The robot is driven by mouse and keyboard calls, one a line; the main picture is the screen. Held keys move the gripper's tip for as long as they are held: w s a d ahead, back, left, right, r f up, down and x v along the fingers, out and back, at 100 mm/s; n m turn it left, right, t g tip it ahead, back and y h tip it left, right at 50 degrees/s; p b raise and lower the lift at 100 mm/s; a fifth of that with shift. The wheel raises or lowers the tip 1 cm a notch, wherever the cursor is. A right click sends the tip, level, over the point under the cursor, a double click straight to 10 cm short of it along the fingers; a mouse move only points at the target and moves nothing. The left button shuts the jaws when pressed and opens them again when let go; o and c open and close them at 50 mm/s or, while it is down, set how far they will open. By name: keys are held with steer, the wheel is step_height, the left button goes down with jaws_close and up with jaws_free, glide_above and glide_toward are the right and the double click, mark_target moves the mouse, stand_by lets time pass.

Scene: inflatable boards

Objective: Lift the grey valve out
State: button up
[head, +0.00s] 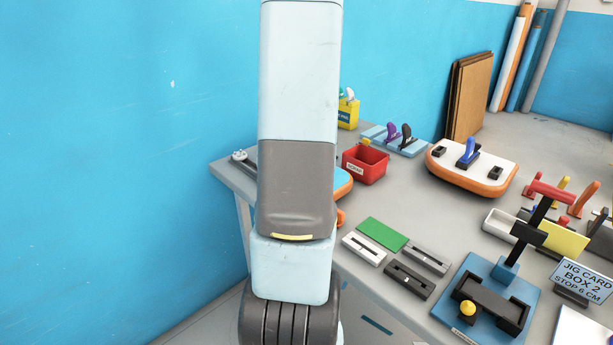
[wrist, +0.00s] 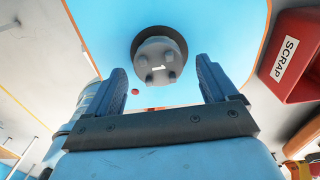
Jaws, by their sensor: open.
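The grey valve (wrist: 158,62) shows in the wrist view as a round grey cap with several stubs and a small white mark. It sits on a light blue board face (wrist: 225,25) with an orange edge. My gripper (wrist: 162,68) is open, with one finger on each side of the valve in the picture. I cannot tell whether the fingers touch it. In the head view my arm hides the valve and gripper; only the right end of the blue and orange board (head: 343,182) shows.
A red scrap bin (head: 365,165) stands close to the right of the board. A white and orange board (head: 473,167) lies farther right. A green plate (head: 382,234), grey blocks (head: 408,279) and a blue jig (head: 487,297) occupy the front. A blue wall (head: 110,150) is left.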

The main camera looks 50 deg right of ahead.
steer(key=c, duration=1.1)
steer(key=shift+r, duration=0.1)
steer(key=shift+c, duration=0.2)
